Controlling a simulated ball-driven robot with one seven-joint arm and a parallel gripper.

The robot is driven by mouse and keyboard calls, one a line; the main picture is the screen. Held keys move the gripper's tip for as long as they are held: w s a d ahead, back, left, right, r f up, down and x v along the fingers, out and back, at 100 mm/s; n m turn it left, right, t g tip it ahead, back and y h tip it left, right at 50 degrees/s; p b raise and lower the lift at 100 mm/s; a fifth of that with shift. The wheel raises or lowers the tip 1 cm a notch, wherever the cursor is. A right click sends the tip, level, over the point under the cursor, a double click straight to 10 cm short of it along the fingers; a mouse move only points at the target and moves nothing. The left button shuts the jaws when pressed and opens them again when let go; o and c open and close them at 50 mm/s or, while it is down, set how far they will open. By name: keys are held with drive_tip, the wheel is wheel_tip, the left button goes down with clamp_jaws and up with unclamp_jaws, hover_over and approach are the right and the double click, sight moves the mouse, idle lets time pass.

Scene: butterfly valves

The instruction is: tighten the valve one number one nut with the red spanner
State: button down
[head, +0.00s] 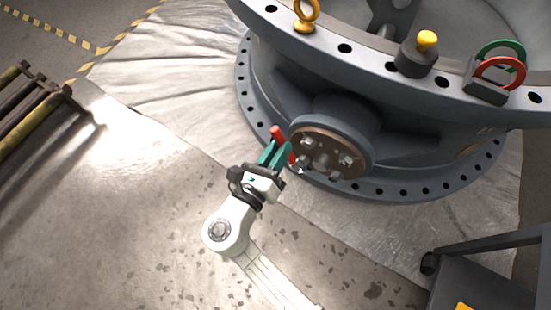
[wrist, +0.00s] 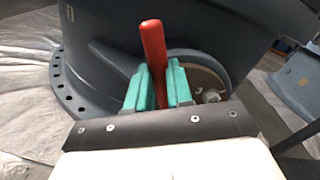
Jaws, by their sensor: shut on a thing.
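My gripper (head: 272,156) has teal fingers and is shut on the red spanner (head: 277,132). In the wrist view the fingers (wrist: 157,88) clamp the spanner's red handle (wrist: 153,45), which sticks up between them. In the head view a bit of red also shows beside the fingers at the flange's left edge. The brown round flange (head: 325,150) on the valve's side carries several nuts, such as one nut (head: 346,159) at its right. The flange is partly hidden in the wrist view, with one nut (wrist: 211,96) showing. I cannot tell whether the spanner's head is on a nut.
The large grey valve body (head: 290,95) stands on a pale sheet (head: 170,75). On its rim are a yellow eye bolt (head: 305,22), a yellow-topped knob (head: 427,40) and red and green rings (head: 500,66). A dark cart (head: 480,270) stands lower right; pipes (head: 30,110) lie left.

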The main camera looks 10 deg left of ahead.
drive_tip(key=b+x, duration=0.2)
drive_tip(key=x, duration=0.2)
drive_tip(key=shift+w+a+b, duration=0.15)
drive_tip(key=shift+b, duration=0.15)
drive_tip(key=shift+w+r+p, duration=0.1)
drive_tip(key=shift+w+p, duration=0.05)
drive_tip(key=shift+p, duration=0.35)
drive_tip(key=shift+w, duration=0.25)
idle(0.7)
drive_tip(key=shift+w, duration=0.45)
drive_tip(key=shift+w+d+p, duration=0.4)
drive_tip(key=shift+w+p, duration=0.05)
drive_tip(key=shift+w, duration=0.05)
idle(0.3)
drive_tip(key=shift+p, duration=0.35)
idle(0.3)
idle(0.5)
